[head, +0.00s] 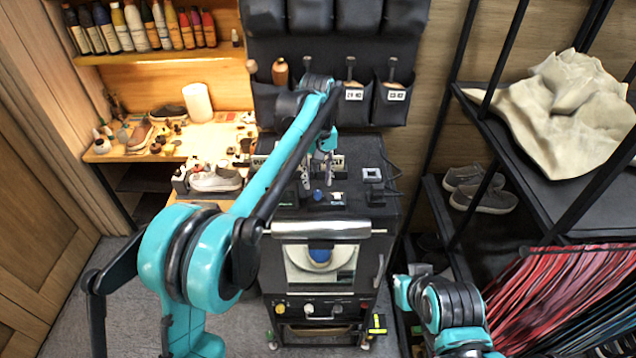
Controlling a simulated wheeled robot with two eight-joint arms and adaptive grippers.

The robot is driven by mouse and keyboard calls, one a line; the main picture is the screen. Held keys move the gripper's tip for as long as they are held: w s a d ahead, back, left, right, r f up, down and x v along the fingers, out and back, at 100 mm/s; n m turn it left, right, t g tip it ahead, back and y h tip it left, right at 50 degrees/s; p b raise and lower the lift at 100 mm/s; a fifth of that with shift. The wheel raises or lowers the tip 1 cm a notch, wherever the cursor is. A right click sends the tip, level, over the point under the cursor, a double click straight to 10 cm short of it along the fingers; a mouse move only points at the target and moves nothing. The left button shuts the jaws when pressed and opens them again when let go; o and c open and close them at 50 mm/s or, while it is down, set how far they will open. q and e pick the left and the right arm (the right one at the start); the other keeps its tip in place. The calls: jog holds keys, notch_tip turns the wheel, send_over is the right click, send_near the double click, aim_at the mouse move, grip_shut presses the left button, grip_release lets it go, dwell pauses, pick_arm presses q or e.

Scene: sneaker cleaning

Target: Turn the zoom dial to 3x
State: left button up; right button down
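My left arm reaches up over the black wheeled cabinet. My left gripper (316,177) hangs above the cabinet's top with its two fingers apart and nothing seen between them. A small blue knob (317,194) shows just below the fingers, on a dark device. I cannot tell whether this knob is the zoom dial, and no 3x mark can be read. A small grey-framed device (372,175) sits to the right on the cabinet top.
The cabinet (388,210) has a windowed front, a silver bar and several knobs below. A sneaker (216,180) sits on the wooden bench at left. Black pouches (390,103) hang behind. A black rack (560,192) with cloth, shoes and laces stands at right.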

aim_at(318, 191)
pick_arm(q)
jog(key=f, duration=0.4)
jog(key=shift+w+f, duration=0.1)
jog(key=shift+w, duration=0.15)
jog(key=shift+f, duration=0.35)
jog(key=shift+s, duration=0.15)
grip_shut()
